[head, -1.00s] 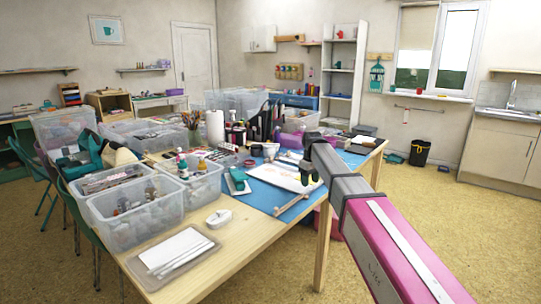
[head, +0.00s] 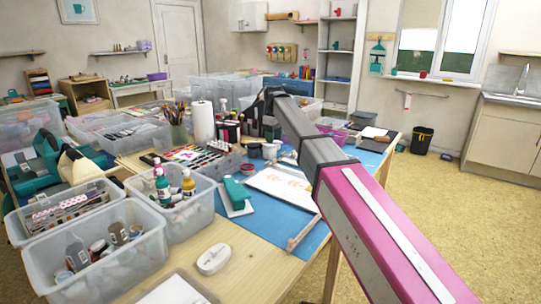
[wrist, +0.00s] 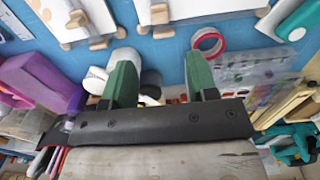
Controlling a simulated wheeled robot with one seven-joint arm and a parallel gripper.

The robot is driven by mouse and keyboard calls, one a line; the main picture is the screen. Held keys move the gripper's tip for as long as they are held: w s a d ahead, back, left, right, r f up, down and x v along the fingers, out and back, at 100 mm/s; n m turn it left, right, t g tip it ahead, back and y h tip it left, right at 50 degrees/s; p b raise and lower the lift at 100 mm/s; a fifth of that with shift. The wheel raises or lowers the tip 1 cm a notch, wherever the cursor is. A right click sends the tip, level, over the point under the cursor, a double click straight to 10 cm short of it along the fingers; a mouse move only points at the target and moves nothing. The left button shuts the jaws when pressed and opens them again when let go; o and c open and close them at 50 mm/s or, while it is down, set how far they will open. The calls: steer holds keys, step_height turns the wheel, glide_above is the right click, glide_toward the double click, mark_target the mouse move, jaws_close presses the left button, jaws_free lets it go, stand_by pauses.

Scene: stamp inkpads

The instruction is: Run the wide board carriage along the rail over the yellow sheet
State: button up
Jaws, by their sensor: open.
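My gripper (wrist: 161,72) shows in the wrist view with its two green fingers apart and nothing between them. It is above the blue mat (wrist: 165,55). Two pale boards with wooden pieces on them, a left one (wrist: 98,14) and a middle one (wrist: 190,8), lie past the fingertips at the top edge, cut off by the frame. I cannot tell which is the wide carriage. No clearly yellow sheet shows; my arm hides part of the mat.
A red tape ring (wrist: 208,41) and a purple object (wrist: 40,82) lie near my fingers. A teal-topped block (head: 236,190) is left of the printed sheet. Clear bins (head: 100,262), bottles and a paper roll (head: 203,122) crowd the table's left and back.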

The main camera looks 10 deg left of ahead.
mark_target(274, 162)
step_height(274, 162, down, 11)
steer(key=shift+r, duration=0.15)
stand_by(0.4)
jaws_close()
steer(key=shift+d, duration=0.1)
